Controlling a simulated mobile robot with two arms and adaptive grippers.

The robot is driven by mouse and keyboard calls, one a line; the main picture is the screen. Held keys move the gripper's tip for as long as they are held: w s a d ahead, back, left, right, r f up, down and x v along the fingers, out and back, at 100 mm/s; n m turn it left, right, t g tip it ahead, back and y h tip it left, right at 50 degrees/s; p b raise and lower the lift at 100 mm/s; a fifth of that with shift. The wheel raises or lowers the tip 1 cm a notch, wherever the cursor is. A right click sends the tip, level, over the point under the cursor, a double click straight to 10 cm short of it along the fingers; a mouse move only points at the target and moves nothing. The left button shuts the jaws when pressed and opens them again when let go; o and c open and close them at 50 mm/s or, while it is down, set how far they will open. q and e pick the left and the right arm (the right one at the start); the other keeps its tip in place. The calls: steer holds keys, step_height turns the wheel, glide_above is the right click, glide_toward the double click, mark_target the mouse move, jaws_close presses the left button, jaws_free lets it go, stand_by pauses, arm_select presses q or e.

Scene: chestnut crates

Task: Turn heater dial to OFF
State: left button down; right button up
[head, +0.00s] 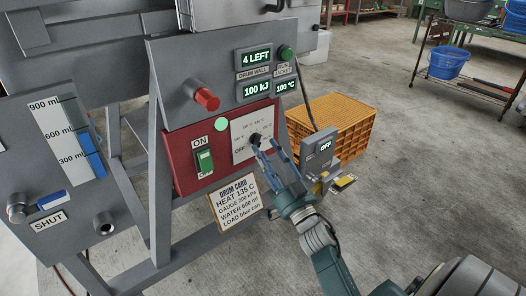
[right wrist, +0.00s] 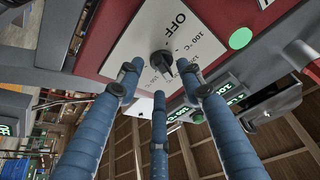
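The heater dial (head: 255,139) is a small black knob on a white plate (head: 240,128) in the red panel. It also shows in the right wrist view (right wrist: 161,63), with OFF and temperature marks printed around it. Which mark it points to is too small to tell. My right gripper (head: 267,148) has three blue fingers, spread open with their tips just in front of and around the knob. In the right wrist view the tips show apart from each other; contact with the knob cannot be told. My left gripper is not in view.
A green ON switch (head: 204,160) and a round green lamp (head: 221,125) sit left of the plate. A red knob (head: 206,99) is above. A grey box reading OFF (head: 321,152) and an orange crate (head: 345,122) are close on the right. A drum card (head: 236,202) hangs below.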

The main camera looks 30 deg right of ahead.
steer(key=shift+x, duration=1.15)
jaws_close()
